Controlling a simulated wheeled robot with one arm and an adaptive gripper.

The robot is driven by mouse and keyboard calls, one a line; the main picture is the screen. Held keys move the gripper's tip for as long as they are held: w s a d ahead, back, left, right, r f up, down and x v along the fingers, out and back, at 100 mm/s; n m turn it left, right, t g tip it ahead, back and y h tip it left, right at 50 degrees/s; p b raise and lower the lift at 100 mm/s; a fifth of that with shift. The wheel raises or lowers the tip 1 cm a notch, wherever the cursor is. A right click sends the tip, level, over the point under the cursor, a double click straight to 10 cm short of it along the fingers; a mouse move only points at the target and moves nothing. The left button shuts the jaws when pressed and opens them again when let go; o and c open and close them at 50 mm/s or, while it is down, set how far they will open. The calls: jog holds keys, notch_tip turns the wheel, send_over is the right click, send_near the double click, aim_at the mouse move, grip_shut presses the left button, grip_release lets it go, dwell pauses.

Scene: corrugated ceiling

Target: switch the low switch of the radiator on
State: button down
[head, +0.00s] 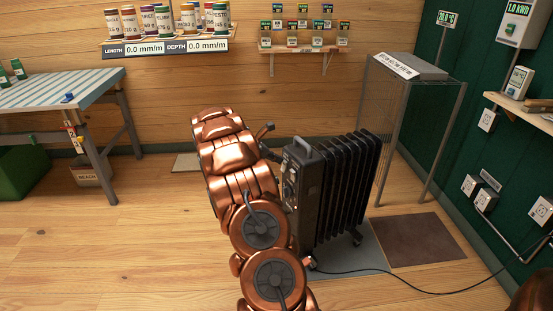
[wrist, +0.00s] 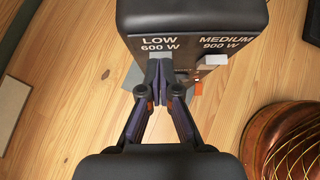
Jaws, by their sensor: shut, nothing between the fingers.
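The radiator (head: 345,190) is a black finned heater standing on the floor, right of my copper arm in the head view. Its control panel (wrist: 180,48) fills the top of the wrist view, with the labels "LOW 600 W" and "MEDIUM 900 W". My gripper (wrist: 160,75) is shut and empty, its fingertips together in front of the panel just below the LOW label. The fingers hide the low switch, so its position cannot be seen; whether they touch it is unclear. The medium switch (wrist: 214,60) is a pale rocker right of the fingertips.
A dark cable (head: 420,291) runs from the radiator over the floor toward the green wall at right. A wire-sided stand (head: 410,130) stands behind the radiator, and a brown mat (head: 425,240) lies beside it. A striped workbench (head: 55,92) is at left. Open wooden floor lies left of my arm.

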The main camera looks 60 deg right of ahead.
jog(key=shift+w+a+r, duration=0.1)
jog(key=shift+w+a, duration=0.15)
jog(key=shift+a, duration=0.2)
jog(key=p+v, duration=0.3)
jog(key=v, duration=0.9)
jog(key=shift+r+p, duration=0.25)
jog(key=shift+p, duration=0.15)
